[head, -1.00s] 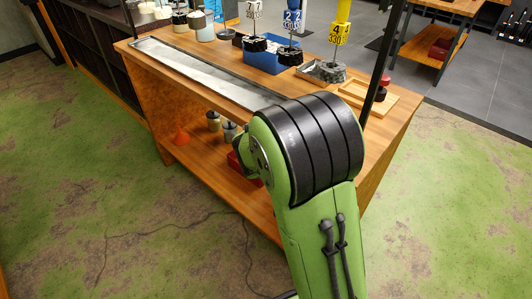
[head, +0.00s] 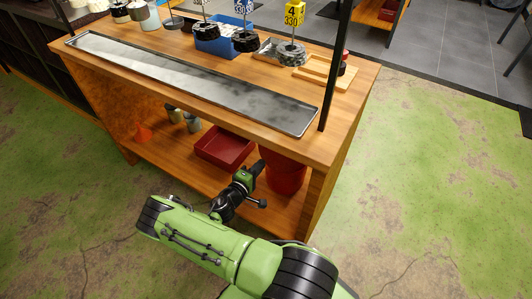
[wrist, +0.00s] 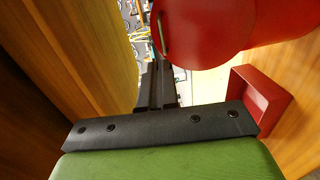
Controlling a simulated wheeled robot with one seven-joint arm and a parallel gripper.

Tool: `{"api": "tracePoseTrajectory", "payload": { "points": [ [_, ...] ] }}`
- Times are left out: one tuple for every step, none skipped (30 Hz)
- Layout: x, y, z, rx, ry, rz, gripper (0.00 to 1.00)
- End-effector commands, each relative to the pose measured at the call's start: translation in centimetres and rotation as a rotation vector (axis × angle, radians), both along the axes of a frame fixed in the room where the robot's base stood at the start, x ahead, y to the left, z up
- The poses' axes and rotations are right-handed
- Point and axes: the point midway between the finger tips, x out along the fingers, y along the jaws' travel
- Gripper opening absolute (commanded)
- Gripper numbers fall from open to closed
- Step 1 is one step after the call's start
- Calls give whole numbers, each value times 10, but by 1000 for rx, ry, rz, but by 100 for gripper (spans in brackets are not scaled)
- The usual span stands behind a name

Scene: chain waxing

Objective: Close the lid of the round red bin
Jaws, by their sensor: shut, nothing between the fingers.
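The round red bin (head: 287,178) stands on the lower shelf of the wooden bench, at its right end in the head view. My gripper (head: 258,168) is just left of the bin, partly overlapping its side in that view. In the wrist view, the bin's red body (wrist: 285,22) is at the upper right, and a rounded red face, seemingly the lid (wrist: 205,28), has a small handle at its left edge. My gripper's dark fingers (wrist: 157,72) are shut and empty, close to that edge. I cannot tell the lid's angle or whether the fingers touch it.
The bench top (head: 300,150) overhangs the bin. The green floor in front and to the right is open.

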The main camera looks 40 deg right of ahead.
Motion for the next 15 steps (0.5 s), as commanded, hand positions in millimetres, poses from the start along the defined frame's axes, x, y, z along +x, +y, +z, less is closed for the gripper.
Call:
{"api": "tracePoseTrajectory", "payload": {
  "points": [
    [1,-9,-3,1,-3,-4,0],
    [3,-15,-4,0,-3,-5,0],
    [5,-24,-5,0,-2,-6,0],
    [7,-30,-7,1,-4,-7,0],
    [8,-37,-7,2,-3,-7,0],
    [10,-45,-8,1,-3,-6,0],
    [12,-52,-9,1,-4,-8,0],
    [14,-58,-10,2,-3,-7,0],
    [16,-67,-11,2,-3,-6,0],
    [18,-73,-12,2,-3,-7,0],
    [20,-79,-13,2,-4,-8,0],
    [22,-87,-14,2,-3,-6,0],
    [23,-93,-15,2,-4,-7,0],
    [25,-99,-15,2,-3,-6,0],
    [27,-105,-16,3,-3,-6,0]
  ]
}}
